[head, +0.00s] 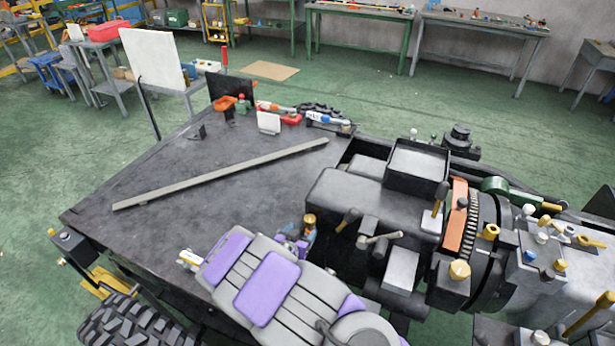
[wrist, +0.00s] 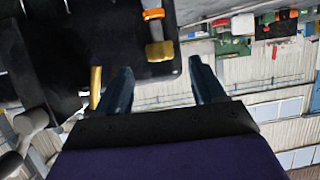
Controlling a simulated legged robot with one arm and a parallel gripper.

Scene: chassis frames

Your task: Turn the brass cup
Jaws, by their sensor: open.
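Several brass-coloured parts show, and I cannot tell for certain which is the brass cup. The largest rounded one is a brass cup-like piece (head: 459,270) on the machine at the right in the head view. A smaller brass cap (head: 310,219) stands beside my purple and grey arm. In the wrist view my gripper (wrist: 160,68) is open and empty, with two dark blue fingers apart. A gold cylinder (wrist: 96,82) shows close beside the left finger. A brass-ended grey piece (wrist: 160,50) appears between the fingertips, beyond them. I cannot see contact with either. The fingers are not clear in the head view.
The lathe-like machine (head: 400,205) crowds the right with knobs and levers. A dark bench top (head: 200,215) has a long flat bar (head: 225,174) across it, with tools at its far end. Green floor (head: 80,130) is free at the left.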

